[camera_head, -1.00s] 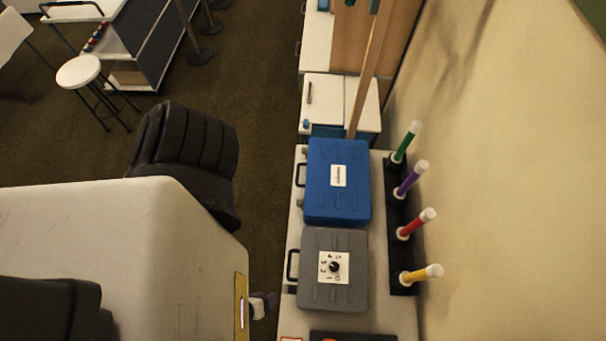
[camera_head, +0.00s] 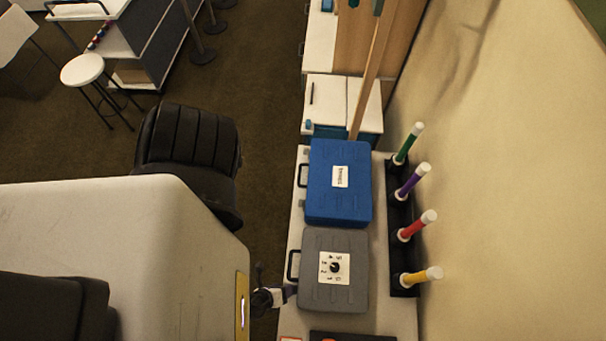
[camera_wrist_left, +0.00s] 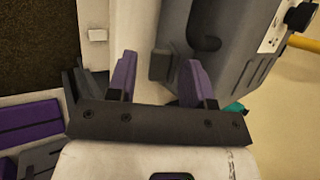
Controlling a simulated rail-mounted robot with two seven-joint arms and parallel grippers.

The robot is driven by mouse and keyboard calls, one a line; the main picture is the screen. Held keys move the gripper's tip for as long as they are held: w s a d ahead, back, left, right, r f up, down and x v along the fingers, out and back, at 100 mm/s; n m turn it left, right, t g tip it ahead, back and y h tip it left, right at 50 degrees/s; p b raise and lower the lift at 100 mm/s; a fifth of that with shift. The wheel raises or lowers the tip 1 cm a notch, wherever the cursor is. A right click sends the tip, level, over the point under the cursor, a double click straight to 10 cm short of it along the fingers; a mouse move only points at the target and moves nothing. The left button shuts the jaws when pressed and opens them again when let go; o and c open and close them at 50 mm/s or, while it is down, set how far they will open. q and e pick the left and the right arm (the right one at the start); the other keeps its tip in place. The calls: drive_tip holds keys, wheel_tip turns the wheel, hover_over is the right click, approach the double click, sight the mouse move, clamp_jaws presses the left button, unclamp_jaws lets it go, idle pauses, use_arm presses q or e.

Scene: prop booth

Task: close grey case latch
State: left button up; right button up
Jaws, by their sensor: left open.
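The grey case (camera_head: 312,295) lies shut on the white counter, with a white numbered dial plate (camera_head: 333,268) on its lid and a dark handle (camera_head: 293,265) on its left side. My left gripper (camera_head: 288,292) is beside the case's left edge, near the handle. In the left wrist view its two purple fingers (camera_wrist_left: 160,68) are open and empty. A small grey block, which looks like the case latch (camera_wrist_left: 159,65), shows between the fingertips. I cannot tell whether the fingers touch it or how far it is swung. My right gripper is not in view.
A blue case (camera_head: 325,205) lies just behind the grey case. A black rack (camera_head: 401,215) with several coloured tubes stands along the right wall. A dark tray (camera_head: 350,336) is at the counter's front. Open floor (camera_head: 265,190) lies left of the counter.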

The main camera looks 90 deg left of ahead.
use_arm(q)
drive_tip(key=c, duration=0.8)
drive_tip(key=shift+o, duration=0.2)
drive_tip(key=shift+w+r+g+p, duration=0.25)
drive_tip(key=shift+r+g+p, duration=0.2)
drive_tip(key=shift+p, duration=0.25)
drive_tip(key=shift+w+d+g, duration=0.1)
drive_tip(key=shift+w+g, duration=0.05)
drive_tip(key=shift+g, duration=0.1)
drive_tip(key=shift+w+g, duration=0.25)
drive_tip(key=shift+g, duration=0.35)
drive_tip(key=shift+m, duration=0.3)
drive_tip(key=o, duration=0.8)
drive_tip(key=shift+c, duration=0.2)
